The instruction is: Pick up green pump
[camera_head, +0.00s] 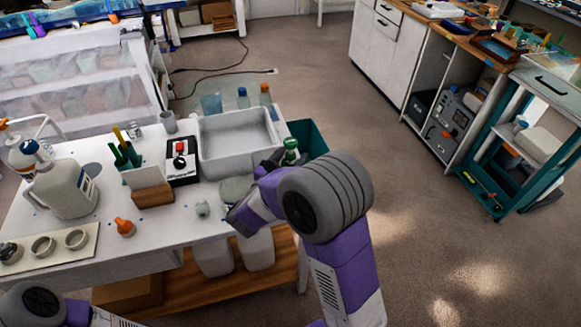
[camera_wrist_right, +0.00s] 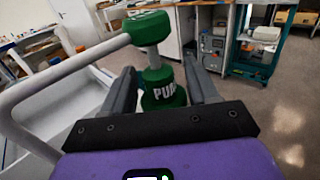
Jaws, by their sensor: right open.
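The green pump (camera_wrist_right: 164,92) stands upright in the right wrist view, with a green head, a pale neck and a green base marked with white letters. A long pale spout runs from its head and bends down at the left. The pump also shows in the head view (camera_head: 291,146) at the right end of the white table, partly hidden by my right arm. My right gripper (camera_wrist_right: 163,84) is open, with one finger on each side of the pump; I cannot tell whether they touch it. It also shows in the head view (camera_head: 273,160). My left gripper is out of view.
A white tray (camera_head: 207,158) stands left of the pump, and a teal bin (camera_head: 312,140) is beside the table end. The floor at right is clear.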

